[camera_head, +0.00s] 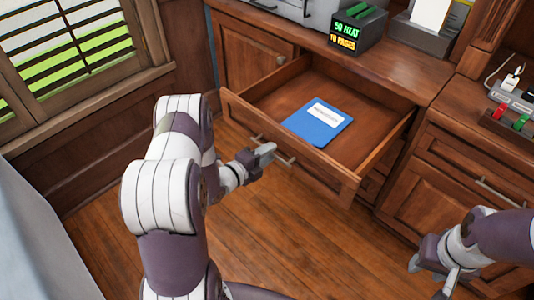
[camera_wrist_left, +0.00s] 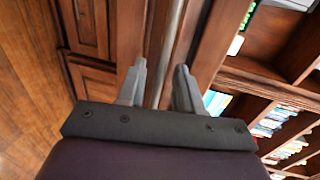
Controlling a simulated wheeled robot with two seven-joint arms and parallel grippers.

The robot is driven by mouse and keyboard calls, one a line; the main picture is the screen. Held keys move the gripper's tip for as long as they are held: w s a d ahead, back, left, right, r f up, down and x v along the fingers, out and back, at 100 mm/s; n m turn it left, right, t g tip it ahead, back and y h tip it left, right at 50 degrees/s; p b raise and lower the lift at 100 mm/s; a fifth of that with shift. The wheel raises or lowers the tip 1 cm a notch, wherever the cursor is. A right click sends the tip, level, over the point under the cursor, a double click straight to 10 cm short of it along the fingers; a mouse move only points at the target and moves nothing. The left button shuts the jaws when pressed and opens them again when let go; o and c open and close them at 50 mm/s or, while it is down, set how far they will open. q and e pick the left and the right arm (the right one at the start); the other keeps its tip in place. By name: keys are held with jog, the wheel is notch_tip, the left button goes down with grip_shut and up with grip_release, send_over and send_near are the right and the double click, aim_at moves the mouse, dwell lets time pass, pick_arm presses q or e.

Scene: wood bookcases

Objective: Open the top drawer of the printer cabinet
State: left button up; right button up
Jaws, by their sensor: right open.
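The top drawer (camera_head: 346,180) of the wooden printer cabinet (camera_head: 390,62) stands pulled well out, and its inside shows. Its metal bar handle (camera_head: 286,161) is on the front face, partly hidden by my left gripper. My left gripper (camera_head: 268,149) is at the handle in the head view. In the left wrist view its two fingers (camera_wrist_left: 159,88) are spread apart, with the metal bar (camera_wrist_left: 171,50) running between or just beyond them; contact cannot be told. My right gripper (camera_head: 445,283) is open and empty at the lower right, away from the drawer.
A blue booklet (camera_head: 318,121) with a white label lies in the drawer. A dark box with a lit sign (camera_head: 346,36) stands on the cabinet top. Another cabinet (camera_head: 440,165) is at the right. The wood floor (camera_head: 300,240) in front is clear. A shuttered window (camera_head: 70,50) is at the left.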

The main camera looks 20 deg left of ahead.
pick_arm(q)
jog(key=p+v, duration=0.2)
jog(key=v, duration=1)
jog(key=shift+s, duration=0.3)
jog(key=shift+a, duration=0.15)
